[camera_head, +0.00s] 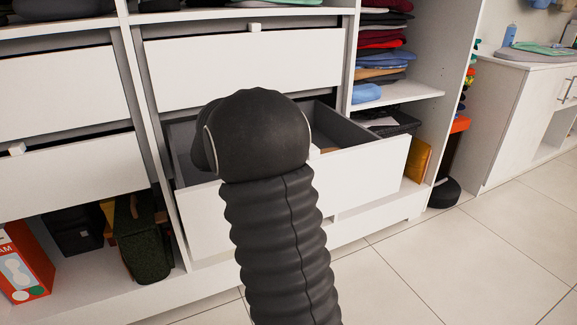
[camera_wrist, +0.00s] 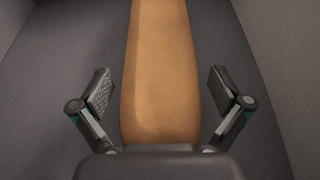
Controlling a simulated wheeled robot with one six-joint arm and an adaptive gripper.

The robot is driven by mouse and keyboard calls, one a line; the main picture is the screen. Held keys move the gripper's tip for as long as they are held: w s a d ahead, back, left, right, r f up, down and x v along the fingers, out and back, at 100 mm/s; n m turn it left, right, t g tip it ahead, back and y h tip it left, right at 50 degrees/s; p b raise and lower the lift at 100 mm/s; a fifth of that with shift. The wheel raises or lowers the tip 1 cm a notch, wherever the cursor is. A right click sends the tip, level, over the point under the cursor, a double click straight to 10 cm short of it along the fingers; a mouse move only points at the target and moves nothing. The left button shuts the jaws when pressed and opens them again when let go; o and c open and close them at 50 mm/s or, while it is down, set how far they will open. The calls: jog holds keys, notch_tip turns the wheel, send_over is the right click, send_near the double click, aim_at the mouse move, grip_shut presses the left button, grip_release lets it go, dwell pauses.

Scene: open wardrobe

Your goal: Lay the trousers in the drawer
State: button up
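The open drawer (camera_head: 372,161) is pulled out of the wardrobe, white in front with a grey inside. The trousers (camera_wrist: 160,75) are an orange-tan folded strip lying on the grey drawer floor (camera_wrist: 75,60) in the wrist view. In the head view my dark arm covers most of the drawer, and only a small tan patch shows beside it. My gripper (camera_wrist: 160,92) is open, with one finger on each side of the strip and a gap between each finger and the cloth. The gripper is hidden in the head view.
Closed white drawers (camera_head: 245,68) are above and to the left. Folded clothes (camera_head: 380,45) are stacked on the right shelves. Below left are a dark green bag (camera_head: 140,240) and an orange box (camera_head: 22,262). The tiled floor (camera_head: 470,255) at right is clear.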

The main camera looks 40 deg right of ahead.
jog(key=shift+a+r, duration=0.1)
jog(key=shift+r, duration=0.1)
jog(key=p+v, duration=0.1)
jog(key=v, duration=1)
jog(key=shift+w+a+r, duration=0.15)
jog(key=shift+a, duration=0.2)
